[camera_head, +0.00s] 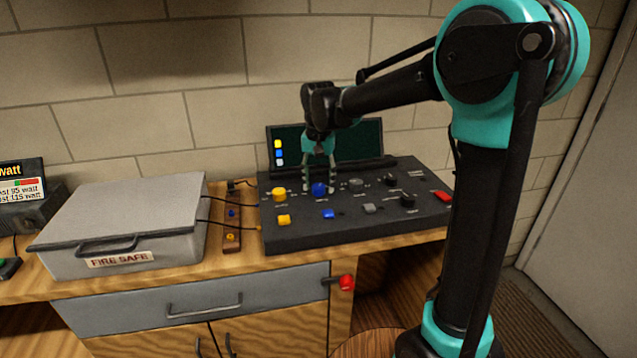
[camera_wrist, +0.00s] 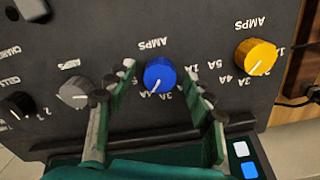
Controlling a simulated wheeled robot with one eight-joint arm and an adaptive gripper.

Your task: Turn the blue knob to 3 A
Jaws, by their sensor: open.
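The blue knob (camera_head: 319,189) sits on the dark control panel (camera_head: 345,231), between a yellow knob (camera_head: 279,194) and a grey knob (camera_head: 356,185). My gripper (camera_head: 318,186) points down over the blue knob, open, with a finger on each side. In the wrist view the blue knob (camera_wrist: 159,75) lies between the spread fingertips, with a visible gap at each side. Its white pointer line slants toward the lower left, toward small amp labels that appear upside down. I cannot read for sure which number it points at.
In the wrist view the grey knob (camera_wrist: 74,92) is close beside the left finger, and the yellow knob (camera_wrist: 256,57) is farther right. A laptop-like screen (camera_head: 350,142) stands behind the panel. A metal FIRE SAFE box (camera_head: 130,215) stands to the left, wired to the panel.

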